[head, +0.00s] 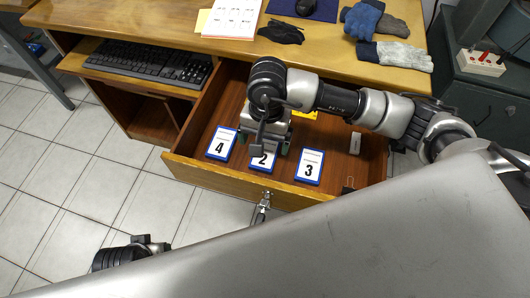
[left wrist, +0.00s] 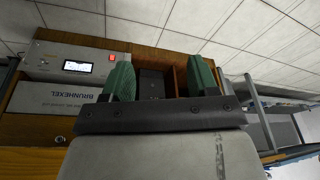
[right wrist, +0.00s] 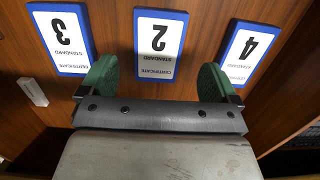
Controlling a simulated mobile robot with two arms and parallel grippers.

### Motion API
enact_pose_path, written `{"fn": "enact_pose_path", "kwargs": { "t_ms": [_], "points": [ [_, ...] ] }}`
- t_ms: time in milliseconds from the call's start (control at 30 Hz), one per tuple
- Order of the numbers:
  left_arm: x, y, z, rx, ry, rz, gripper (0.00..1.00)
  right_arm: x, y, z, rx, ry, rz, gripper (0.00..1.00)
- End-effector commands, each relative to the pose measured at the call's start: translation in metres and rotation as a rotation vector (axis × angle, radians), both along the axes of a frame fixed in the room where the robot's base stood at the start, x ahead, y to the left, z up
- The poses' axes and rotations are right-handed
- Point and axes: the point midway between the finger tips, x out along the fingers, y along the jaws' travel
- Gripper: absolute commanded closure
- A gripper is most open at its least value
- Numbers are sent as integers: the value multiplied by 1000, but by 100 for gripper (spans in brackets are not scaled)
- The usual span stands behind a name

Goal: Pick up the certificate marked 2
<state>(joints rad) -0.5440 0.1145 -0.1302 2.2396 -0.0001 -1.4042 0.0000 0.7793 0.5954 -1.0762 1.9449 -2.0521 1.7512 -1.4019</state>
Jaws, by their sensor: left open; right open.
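The certificate marked 2 (head: 262,162) lies in the open drawer (head: 213,176), a white card with a blue border, partly hidden by my right gripper in the head view. In the right wrist view the certificate marked 2 (right wrist: 160,45) appears upside down, ahead of and between the fingers. My right gripper (right wrist: 158,82) is open and empty above the drawer. The certificate marked 4 (head: 221,143) lies to its left and the certificate marked 3 (head: 310,166) to its right in the head view. My left gripper (left wrist: 160,80) is open and empty, away from the drawer's contents.
The desk top holds gloves (head: 392,54), papers (head: 232,17) and a black cloth (head: 282,32). A keyboard (head: 150,62) sits on a tray left of the drawer. A small white block (head: 355,143) lies in the drawer's right part. Drawer walls surround the certificates.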

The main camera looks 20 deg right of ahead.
Motion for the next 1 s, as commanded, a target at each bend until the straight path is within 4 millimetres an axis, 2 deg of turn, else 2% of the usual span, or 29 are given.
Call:
{"fn": "enact_pose_path", "kwargs": {
  "t_ms": [33,200,533,867,1000],
  "points": [
    [-1,0,2,1,-2,0,40,-3,0,-11,0,6,-2,8],
    [-3,1,15,0,-9,1,40,-5,1,-33,1,4,-1,8],
    [-4,1,19,0,-10,1,40,-5,1,-38,-1,1,0,10],
    [-3,1,19,1,-12,1,40,-5,1,-38,0,1,0,61],
    [-3,1,19,1,-12,1,40,-5,1,-38,0,1,0,62]
  ]
}}
